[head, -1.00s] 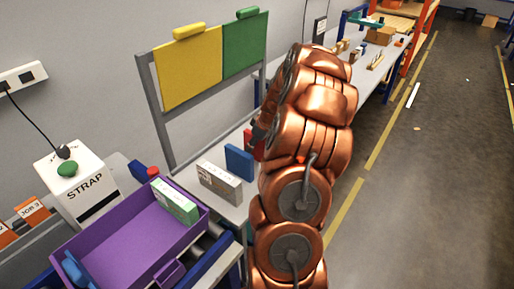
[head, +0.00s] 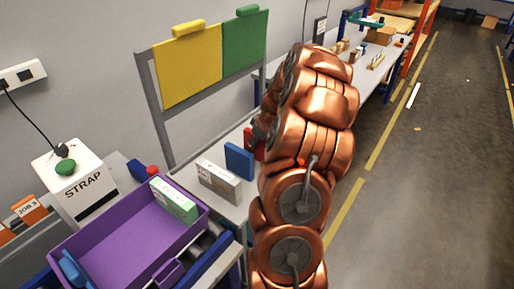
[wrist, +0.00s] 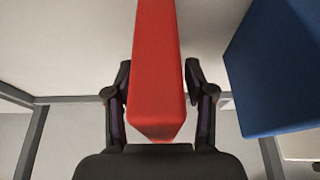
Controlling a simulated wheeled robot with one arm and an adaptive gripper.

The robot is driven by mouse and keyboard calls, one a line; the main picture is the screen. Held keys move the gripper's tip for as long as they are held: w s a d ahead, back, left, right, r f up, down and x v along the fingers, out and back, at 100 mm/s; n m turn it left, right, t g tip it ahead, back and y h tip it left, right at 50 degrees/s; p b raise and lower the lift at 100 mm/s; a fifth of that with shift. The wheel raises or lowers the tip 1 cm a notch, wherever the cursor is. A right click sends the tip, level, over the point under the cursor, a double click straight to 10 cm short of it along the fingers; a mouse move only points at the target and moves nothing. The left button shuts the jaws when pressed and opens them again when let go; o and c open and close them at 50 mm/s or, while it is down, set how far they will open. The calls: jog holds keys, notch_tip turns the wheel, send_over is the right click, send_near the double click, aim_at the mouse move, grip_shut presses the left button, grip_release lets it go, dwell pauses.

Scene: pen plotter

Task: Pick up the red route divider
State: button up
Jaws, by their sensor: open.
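The red route divider (wrist: 158,70) stands between the two fingers of my gripper (wrist: 160,95) in the wrist view. The fingers are open, one on each side of it, with small gaps visible. In the head view only a thin part of the red divider (head: 259,143) shows, on the grey table beside my copper arm. My arm hides the rest of it and most of my gripper.
A blue divider (head: 239,161) stands close to the left of the red one; it is also near in the wrist view (wrist: 278,70). A white and grey box (head: 218,181) and a purple tray (head: 120,240) are nearer. A panel frame with yellow (head: 188,68) and green (head: 245,46) boards stands behind.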

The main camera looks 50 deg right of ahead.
dwell(0.4)
grip_shut()
